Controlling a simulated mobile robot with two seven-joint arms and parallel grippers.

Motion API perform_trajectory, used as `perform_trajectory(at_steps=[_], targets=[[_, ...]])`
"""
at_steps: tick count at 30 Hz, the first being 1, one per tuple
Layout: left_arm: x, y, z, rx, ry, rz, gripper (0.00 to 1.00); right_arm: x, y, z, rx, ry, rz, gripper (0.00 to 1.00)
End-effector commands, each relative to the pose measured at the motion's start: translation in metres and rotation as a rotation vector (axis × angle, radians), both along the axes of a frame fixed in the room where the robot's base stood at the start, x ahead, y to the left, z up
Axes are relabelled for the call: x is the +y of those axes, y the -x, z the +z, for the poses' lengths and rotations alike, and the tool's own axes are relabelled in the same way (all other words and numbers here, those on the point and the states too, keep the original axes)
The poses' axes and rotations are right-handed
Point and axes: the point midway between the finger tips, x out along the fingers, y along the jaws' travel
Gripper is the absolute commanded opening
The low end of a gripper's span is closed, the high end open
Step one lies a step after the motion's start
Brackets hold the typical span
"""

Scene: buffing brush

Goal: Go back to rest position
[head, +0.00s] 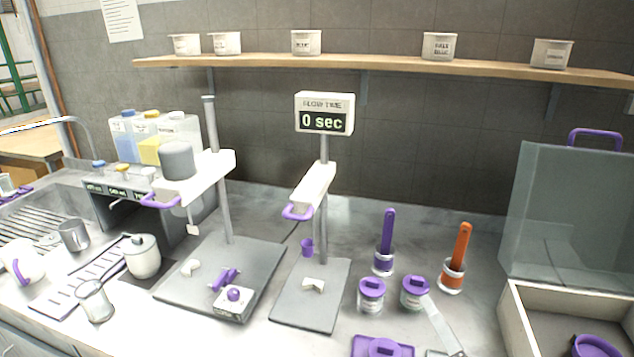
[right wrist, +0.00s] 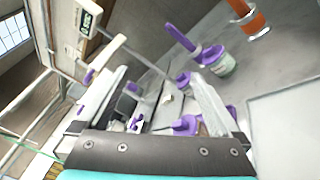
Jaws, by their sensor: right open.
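My right gripper (right wrist: 159,76) shows in the right wrist view with its two pale fingers spread apart. It is open, and nothing is held between the fingers. In the head view a pale strip at the lower right may be part of it; I cannot tell for certain. My left gripper is in neither view. A brush with a purple handle (head: 388,228) and one with an orange handle (head: 460,245) stand upright in small jars on the counter. They also show in the right wrist view, the purple handle (right wrist: 181,38) and the orange handle (right wrist: 240,8).
Two purple-lidded jars (head: 371,294) and a purple tray (head: 362,346) stand near the front. A glass screen (head: 560,220) and pale box (head: 512,318) are at the right.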

Motion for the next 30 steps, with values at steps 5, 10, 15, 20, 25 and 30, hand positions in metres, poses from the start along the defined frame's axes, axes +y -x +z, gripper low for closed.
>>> perform_trajectory(at_steps=[5, 10, 15, 20, 25, 30], targets=[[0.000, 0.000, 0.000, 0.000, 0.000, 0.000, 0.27, -0.044, 0.015, -0.019, 0.139, -0.540, -0.367, 1.00], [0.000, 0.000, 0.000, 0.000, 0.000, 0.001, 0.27, -0.059, 0.056, -0.069, 0.338, -0.991, -0.704, 1.00], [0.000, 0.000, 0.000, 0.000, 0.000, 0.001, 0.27, -0.037, 0.107, -0.114, 0.566, -1.324, -0.982, 1.00], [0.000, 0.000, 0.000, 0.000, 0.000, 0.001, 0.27, -0.004, 0.148, -0.135, 0.767, -1.526, -1.166, 1.00], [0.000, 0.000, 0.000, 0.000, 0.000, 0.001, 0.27, 0.037, 0.188, -0.141, 0.983, -1.677, -1.315, 1.00], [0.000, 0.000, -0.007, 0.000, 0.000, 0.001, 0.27, 0.035, 0.179, -0.189, 0.988, -1.653, -1.331, 1.00]])
